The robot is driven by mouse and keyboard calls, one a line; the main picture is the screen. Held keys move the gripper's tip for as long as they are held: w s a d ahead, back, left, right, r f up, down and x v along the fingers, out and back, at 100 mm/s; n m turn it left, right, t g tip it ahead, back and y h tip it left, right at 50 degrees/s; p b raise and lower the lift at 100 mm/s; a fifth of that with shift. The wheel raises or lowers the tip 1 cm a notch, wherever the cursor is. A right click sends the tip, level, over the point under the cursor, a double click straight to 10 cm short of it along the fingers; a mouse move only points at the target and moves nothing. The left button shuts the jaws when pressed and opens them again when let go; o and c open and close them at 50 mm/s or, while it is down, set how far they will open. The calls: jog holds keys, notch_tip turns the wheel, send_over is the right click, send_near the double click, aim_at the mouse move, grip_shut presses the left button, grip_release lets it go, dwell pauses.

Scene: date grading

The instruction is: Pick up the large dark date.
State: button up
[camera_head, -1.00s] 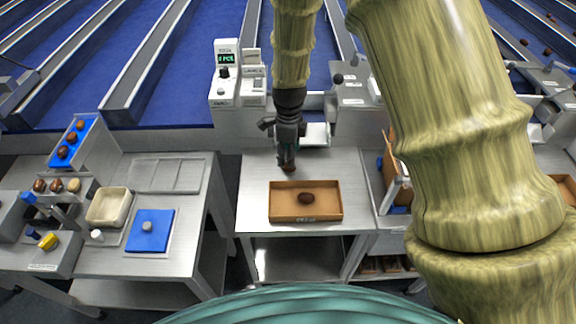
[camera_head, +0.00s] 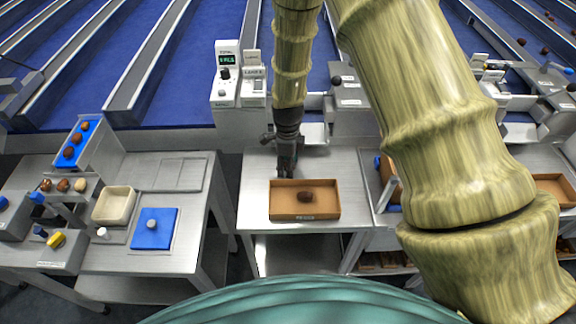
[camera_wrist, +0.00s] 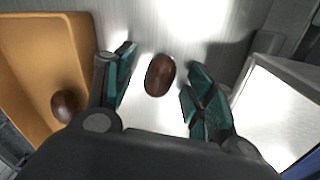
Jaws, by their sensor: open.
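A dark brown date (camera_wrist: 160,75) lies on the bare metal tabletop between the two teal fingers of my gripper (camera_wrist: 160,92) in the wrist view. The fingers stand apart on either side of it, with gaps showing, and are not closed on it. In the head view my gripper (camera_head: 287,172) points down at the table just behind the brown tray, and it hides this date. Another dark date (camera_wrist: 66,105) lies inside the tray at the left of the wrist view; it also shows in the head view (camera_head: 305,197).
The brown tray (camera_head: 305,213) sits at the table's front, close beside my gripper. A metal-rimmed box (camera_wrist: 262,125) is at the right in the wrist view. A side table at left holds a cream bowl (camera_head: 114,206) and a blue mat (camera_head: 165,238).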

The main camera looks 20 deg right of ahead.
jog(key=c, duration=0.7)
jog(key=shift+r, duration=0.15)
